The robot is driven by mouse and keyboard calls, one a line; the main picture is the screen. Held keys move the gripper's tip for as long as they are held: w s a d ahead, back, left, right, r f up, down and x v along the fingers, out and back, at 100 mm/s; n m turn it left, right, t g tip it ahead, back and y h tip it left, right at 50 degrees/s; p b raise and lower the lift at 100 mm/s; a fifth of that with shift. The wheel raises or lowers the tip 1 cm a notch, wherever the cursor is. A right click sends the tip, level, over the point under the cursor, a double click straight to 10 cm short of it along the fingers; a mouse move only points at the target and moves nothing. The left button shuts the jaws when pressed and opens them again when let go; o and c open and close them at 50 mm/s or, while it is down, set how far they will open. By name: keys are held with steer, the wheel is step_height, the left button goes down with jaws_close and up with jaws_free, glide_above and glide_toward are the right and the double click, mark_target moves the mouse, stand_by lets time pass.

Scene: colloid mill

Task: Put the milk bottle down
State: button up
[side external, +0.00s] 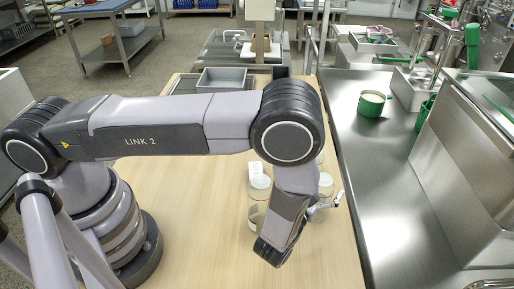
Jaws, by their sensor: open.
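The dark end of my arm, with my gripper (272,247), is low over the wooden table. My gripper is open, but its fingertips are not clearly visible. A clear container with whitish contents (260,184) stands left of my wrist. Another clear container (325,185) stands to the right, partly hidden by my arm. A pale curved piece (256,215) shows just left of my wrist. I cannot tell which of these is the milk bottle, or whether my gripper touches any of them.
The wooden table (200,215) is bare left of the containers and in front. A grey tray (222,79) is at its back.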

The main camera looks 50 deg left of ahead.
steer(key=shift+s+r, duration=0.1)
steer(key=shift+r, duration=0.05)
steer(key=s+d, duration=0.1)
steer(key=s, duration=0.6)
steer(key=shift+d, duration=0.25)
